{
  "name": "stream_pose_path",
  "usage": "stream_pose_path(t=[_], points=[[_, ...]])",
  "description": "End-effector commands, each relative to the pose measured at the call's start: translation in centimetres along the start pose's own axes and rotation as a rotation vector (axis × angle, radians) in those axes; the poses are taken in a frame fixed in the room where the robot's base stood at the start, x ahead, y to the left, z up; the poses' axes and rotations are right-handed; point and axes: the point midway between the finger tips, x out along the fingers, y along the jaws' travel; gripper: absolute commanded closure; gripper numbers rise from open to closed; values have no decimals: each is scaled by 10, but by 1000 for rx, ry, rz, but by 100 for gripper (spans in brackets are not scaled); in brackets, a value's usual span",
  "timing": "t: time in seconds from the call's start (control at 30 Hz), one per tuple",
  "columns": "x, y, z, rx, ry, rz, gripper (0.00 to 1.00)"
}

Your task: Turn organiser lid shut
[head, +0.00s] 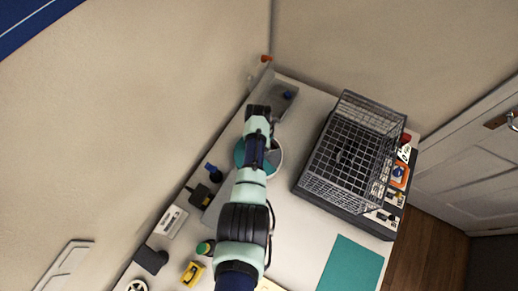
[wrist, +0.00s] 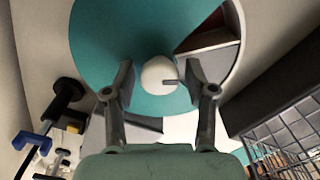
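The organiser is a round white container with a teal lid (wrist: 110,40) and a white central knob (wrist: 159,76). In the wrist view, a wedge-shaped opening (wrist: 208,38) at the lid's upper right shows an inner compartment, with the white rim (wrist: 238,62) beyond. My gripper (wrist: 162,78) is open, with one finger on each side of the knob and a small gap showing at both sides. A small dark pointer marks the knob's right side. In the head view, my arm covers much of the organiser (head: 279,160); the teal lid (head: 239,154) shows at its left.
A black wire basket (head: 350,150) stands right of the organiser, and its mesh shows in the wrist view (wrist: 285,135). A grey tray (head: 280,100) lies behind. Small servo parts (head: 200,192) line the left table edge. A teal mat (head: 350,265) lies at front right.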

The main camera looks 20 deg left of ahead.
Motion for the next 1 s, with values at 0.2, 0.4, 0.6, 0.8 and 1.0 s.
stream_pose_path(t=[0.2,0.4,0.6,0.8,1.0], points=[[0,0,0,0,-1,0,37],[-8,0,1,0,-3,0,37],[-52,0,1,0,-7,0,37],[-99,0,1,0,-5,0,37],[-119,0,0,0,-1,0,37]])
